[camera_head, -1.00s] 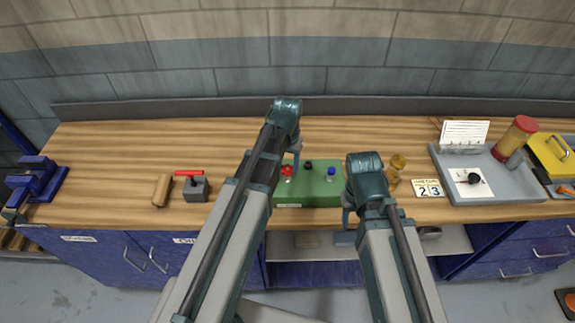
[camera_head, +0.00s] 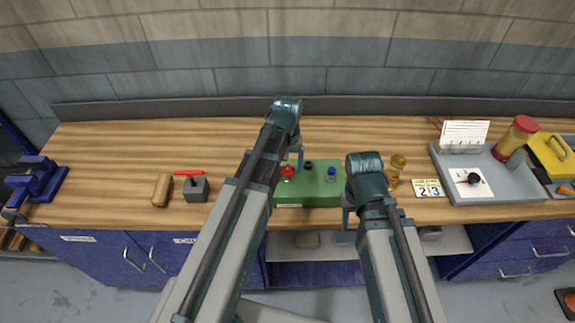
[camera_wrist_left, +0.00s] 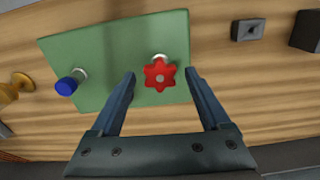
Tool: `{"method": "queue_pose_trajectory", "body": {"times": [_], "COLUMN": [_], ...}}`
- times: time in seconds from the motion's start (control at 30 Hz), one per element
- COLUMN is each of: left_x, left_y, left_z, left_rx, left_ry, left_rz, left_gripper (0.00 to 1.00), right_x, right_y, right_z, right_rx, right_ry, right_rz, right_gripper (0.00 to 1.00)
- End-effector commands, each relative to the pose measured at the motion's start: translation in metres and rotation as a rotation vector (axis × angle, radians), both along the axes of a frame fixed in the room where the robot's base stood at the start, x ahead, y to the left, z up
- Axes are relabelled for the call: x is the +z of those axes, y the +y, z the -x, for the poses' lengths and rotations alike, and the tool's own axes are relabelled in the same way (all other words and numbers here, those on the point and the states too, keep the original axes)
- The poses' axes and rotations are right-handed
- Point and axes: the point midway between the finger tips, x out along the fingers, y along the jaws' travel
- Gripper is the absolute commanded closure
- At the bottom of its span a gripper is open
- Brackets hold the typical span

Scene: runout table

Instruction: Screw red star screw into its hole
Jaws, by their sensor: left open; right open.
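The red star screw (camera_head: 288,171) stands on the green block (camera_head: 318,189), near its left side in the head view. In the left wrist view the red star head (camera_wrist_left: 159,76) lies between the two open fingers of my left gripper (camera_wrist_left: 160,80), with a gap on each side. A light metal collar shows beside it. My left gripper shows only partly in the head view, behind the arm. My right gripper (camera_head: 346,218) is in front of the block's right end, mostly hidden by its arm.
A blue screw (camera_head: 331,173) and a black one (camera_head: 308,165) stand on the same block. A grey block with a red handle (camera_head: 194,188) and a wooden cylinder (camera_head: 162,190) are to the left. An amber object (camera_head: 396,168) and a grey tray (camera_head: 515,190) are to the right.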

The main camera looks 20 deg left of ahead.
Motion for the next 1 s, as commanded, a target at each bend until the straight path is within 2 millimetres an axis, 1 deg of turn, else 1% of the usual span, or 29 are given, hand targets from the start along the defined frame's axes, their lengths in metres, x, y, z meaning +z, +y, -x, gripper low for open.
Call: {"method": "queue_pose_trajectory", "body": {"times": [0.1, 0.2, 0.3, 0.47, 0.57, 0.8, 0.9, 1.0], "left_x": [0.0, 0.0, 0.0, 0.0, 0.0, 0.0, 0.0, 0.0], "left_y": [0.0, 0.0, 0.0, 0.0, 0.0, 0.0, 0.0, 0.0], "left_z": [0.0, 0.0, 0.0, 0.0, 0.0, 0.0, 0.0, 0.0], "left_rx": [0.16, 0.263, 0.319, 0.338, 0.405, 0.746, 0.868, 0.947], "left_ry": [0.0, 0.0, 0.0, 0.0, 0.0, 0.0, 0.0, 0.0], "left_rz": [0.0, 0.0, 0.0, 0.0, 0.0, 0.0, 0.0, 0.0], "left_gripper": [0.2, 0.2, 0.2, 0.2, 0.2, 0.2, 0.2, 0.2], "right_x": [0.0, 0.0, 0.0, 0.0, 0.0, 0.0, 0.0, 0.0], "right_y": [0.0, 0.0, 0.0, 0.0, 0.0, 0.0, 0.0, 0.0], "right_z": [0.0, 0.0, 0.0, 0.0, 0.0, 0.0, 0.0, 0.0], "right_rx": [0.0, 0.0, 0.0, 0.0, 0.0, 0.0, 0.0, 0.0], "right_ry": [0.0, 0.0, 0.0, 0.0, 0.0, 0.0, 0.0, 0.0], "right_rz": [0.0, 0.0, 0.0, 0.0, 0.0, 0.0, 0.0, 0.0], "right_gripper": [0.5, 0.5, 0.5, 0.5, 0.5, 0.5, 0.5, 0.5]}}
